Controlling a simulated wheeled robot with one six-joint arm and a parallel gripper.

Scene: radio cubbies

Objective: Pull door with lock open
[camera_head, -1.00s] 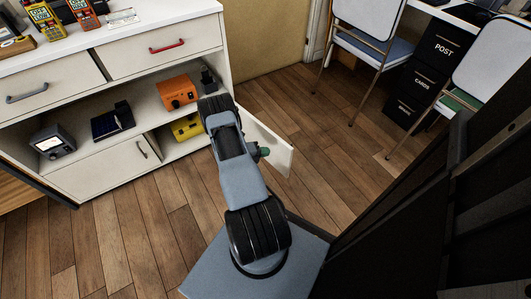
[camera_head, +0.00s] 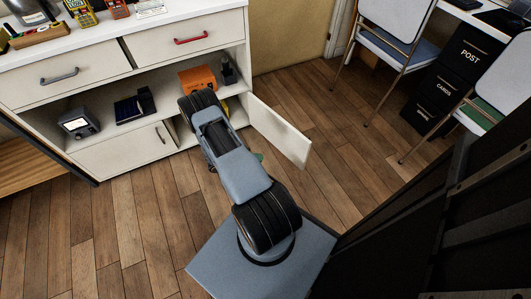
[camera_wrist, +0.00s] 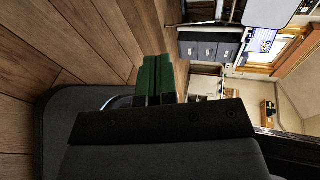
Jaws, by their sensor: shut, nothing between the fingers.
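The white lower right cabinet door (camera_head: 279,130) stands swung well open, its free edge pointing out over the floor. No lock can be made out on the side that shows. My gripper (camera_head: 259,157) is mostly hidden behind my own arm in the head view, with only a bit of green fingertip showing left of and below the door. In the wrist view its green fingers (camera_wrist: 152,78) are together with nothing between them. The door is not seen in the wrist view.
The white cabinet (camera_head: 90,60) has a closed lower left door (camera_head: 120,157). An orange device (camera_head: 198,79) and a meter (camera_head: 79,123) sit on its shelf. Chairs (camera_head: 385,50) and black POST boxes (camera_head: 465,50) stand at the right. The floor beyond the door is clear.

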